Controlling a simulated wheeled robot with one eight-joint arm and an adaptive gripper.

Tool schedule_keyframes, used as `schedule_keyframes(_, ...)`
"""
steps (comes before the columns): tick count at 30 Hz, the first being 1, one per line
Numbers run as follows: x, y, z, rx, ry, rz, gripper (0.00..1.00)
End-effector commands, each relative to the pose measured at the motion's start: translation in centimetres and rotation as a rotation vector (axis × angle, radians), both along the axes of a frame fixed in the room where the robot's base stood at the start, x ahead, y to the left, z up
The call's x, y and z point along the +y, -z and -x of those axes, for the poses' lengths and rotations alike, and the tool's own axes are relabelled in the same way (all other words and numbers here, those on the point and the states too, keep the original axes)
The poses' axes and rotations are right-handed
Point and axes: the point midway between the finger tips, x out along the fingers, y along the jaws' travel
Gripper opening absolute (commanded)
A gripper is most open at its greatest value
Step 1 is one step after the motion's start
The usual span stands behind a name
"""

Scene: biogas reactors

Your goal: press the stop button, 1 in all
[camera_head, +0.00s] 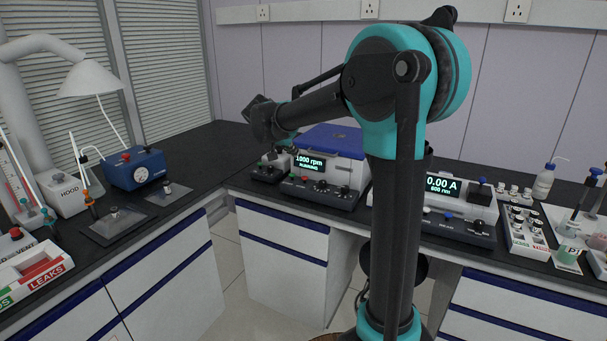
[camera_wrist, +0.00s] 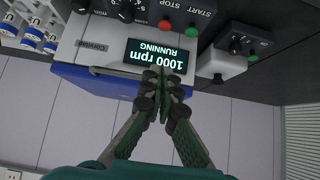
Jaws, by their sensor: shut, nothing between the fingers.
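The red stop button (camera_wrist: 165,24) is on the dark front panel of the centrifuge, beside the word STOP. The wrist view shows it upside down. A green start button (camera_wrist: 192,29) is next to it. The lit display (camera_wrist: 155,57) reads 1000 rpm, RUNNING; it also shows in the head view (camera_head: 309,162). My gripper (camera_wrist: 162,74) is shut and empty. In the wrist view its fingertips overlap the display's edge, apart from the stop button. I cannot tell whether they touch anything. In the head view the arm reaches left, with its end above the centrifuge's left side.
A small device with a knob (camera_wrist: 235,46) and a green button stands beside the centrifuge. A blue device (camera_head: 136,168) and a hood arm are at the left. A power supply (camera_head: 440,190), vials and bottles stand at the right. Bare dark bench shows at the back-left corner.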

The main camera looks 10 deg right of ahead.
Motion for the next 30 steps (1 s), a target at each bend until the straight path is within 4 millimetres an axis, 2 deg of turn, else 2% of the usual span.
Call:
schedule_keyframes(7, -0.2, 0.3, -0.2, 0.001, 0.000, -0.001, 0.00)
schedule_keyframes(11, -0.8, 1.3, -1.0, 0.001, 0.001, 0.000, 0.00)
schedule_keyframes(24, -4.3, 7.2, -5.7, 0.001, 0.002, 0.000, 0.00)
schedule_keyframes(30, -4.2, 9.9, -5.7, 0.001, -0.001, -0.001, 0.00)
